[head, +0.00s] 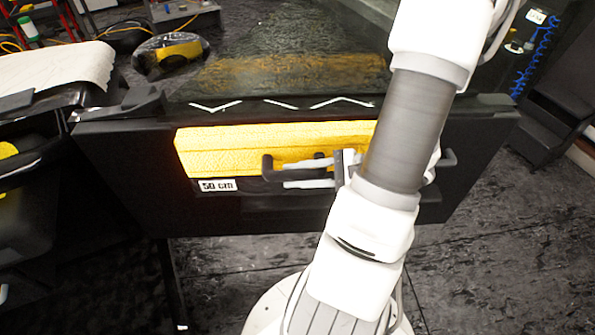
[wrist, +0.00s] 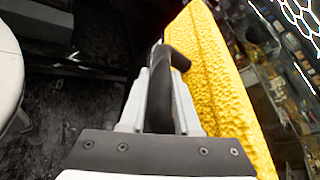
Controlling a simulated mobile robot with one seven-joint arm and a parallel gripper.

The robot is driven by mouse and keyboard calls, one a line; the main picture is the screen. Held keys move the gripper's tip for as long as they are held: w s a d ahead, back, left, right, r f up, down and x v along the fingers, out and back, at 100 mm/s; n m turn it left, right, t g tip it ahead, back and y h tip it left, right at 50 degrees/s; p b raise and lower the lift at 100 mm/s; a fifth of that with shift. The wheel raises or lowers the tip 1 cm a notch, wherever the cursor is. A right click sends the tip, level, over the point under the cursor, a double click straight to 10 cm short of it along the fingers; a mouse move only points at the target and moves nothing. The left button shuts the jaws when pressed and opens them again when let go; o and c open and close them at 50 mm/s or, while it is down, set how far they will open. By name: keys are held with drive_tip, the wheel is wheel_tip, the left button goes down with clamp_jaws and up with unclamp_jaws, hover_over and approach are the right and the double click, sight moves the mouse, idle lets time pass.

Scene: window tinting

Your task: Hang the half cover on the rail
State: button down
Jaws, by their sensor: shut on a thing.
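The half cover appears to be the yellow, rough-surfaced block (head: 225,150) lying along the front of a black door-like panel; it also fills the right of the wrist view (wrist: 215,80). My gripper (head: 300,176) is in front of it, its two grey fingers shut on a black handle (wrist: 160,105) beside the yellow face. The handle's bent left end (head: 267,166) shows in the head view. My arm hides the cover's right part. Whether the cover touches the panel is unclear. I cannot tell which part is the rail.
The black panel (head: 120,160) has a dark window above it and white zigzag marks on its top edge. A "50 cm" label (head: 218,185) is below the yellow block. A cluttered bench (head: 50,85) stands at left. Dark floor (head: 480,240) is open at right.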

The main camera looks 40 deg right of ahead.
drive_tip(key=shift+r, duration=0.15)
wheel_tip(320, 180, up, 6)
drive_tip(key=p, duration=0.6)
idle(1.0)
